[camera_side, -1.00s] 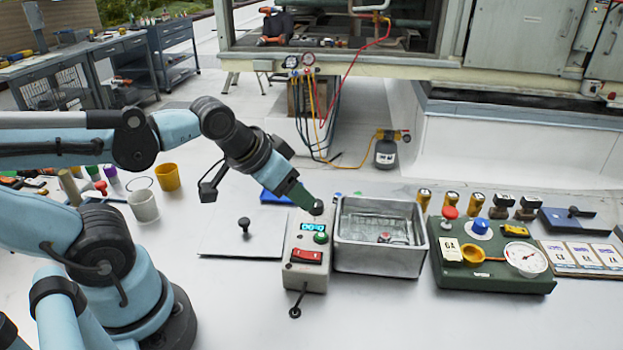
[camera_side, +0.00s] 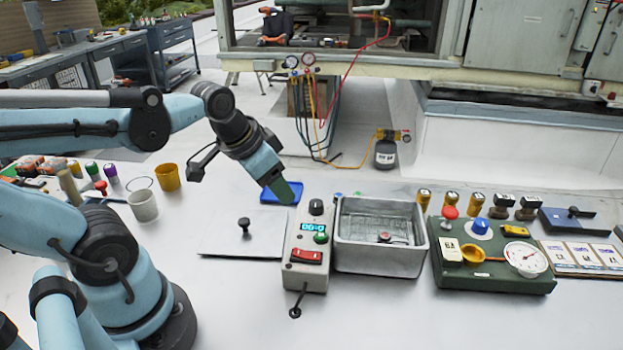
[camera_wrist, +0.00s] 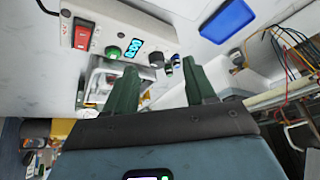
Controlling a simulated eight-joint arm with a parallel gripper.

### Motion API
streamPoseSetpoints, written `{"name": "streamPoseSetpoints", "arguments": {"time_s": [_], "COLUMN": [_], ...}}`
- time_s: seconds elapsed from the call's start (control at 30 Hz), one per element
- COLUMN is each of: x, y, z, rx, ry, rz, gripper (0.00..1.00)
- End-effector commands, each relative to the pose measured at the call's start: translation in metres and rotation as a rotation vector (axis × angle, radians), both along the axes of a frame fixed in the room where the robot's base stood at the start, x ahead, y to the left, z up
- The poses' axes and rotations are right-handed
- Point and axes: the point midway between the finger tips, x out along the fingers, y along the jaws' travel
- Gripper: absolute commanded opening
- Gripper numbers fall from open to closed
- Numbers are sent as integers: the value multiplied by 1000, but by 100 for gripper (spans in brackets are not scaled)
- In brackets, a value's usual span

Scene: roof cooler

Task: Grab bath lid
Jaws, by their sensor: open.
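The bath lid (camera_side: 240,241) is a flat pale plate with a black knob (camera_side: 244,224) on top. It lies on the white surface to the left of the control box in the side view. The metal bath (camera_side: 380,256) stands open to the right of the control box (camera_side: 306,254), with a small reddish item inside. My gripper (camera_side: 285,193), with green fingers, is above and behind the lid, near the blue tray, apart from both lid and box. In the wrist view my gripper (camera_wrist: 156,80) is open, with nothing between the fingers.
A blue tray (camera_side: 281,192) lies behind the control box. A green panel (camera_side: 492,268) with a gauge stands right of the bath. A white cup (camera_side: 143,206) and yellow cup (camera_side: 168,177) stand left. The surface in front of the lid is clear.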

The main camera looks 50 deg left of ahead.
Motion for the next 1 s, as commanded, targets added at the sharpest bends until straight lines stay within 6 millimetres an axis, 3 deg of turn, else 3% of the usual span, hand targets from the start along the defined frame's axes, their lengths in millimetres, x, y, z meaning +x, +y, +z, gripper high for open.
{"name": "streamPoseSetpoints", "arguments": {"time_s": [0.1, 0.33, 0.57, 1.0], "x": [-15, -45, -52, -46], "y": [38, 79, 86, 84], "z": [-1, 0, -7, -55], "rx": [22, -15, -34, -33], "ry": [141, 323, 359, 357], "rz": [-23, -115, -152, -152], "gripper": [55, 55, 55, 55]}}
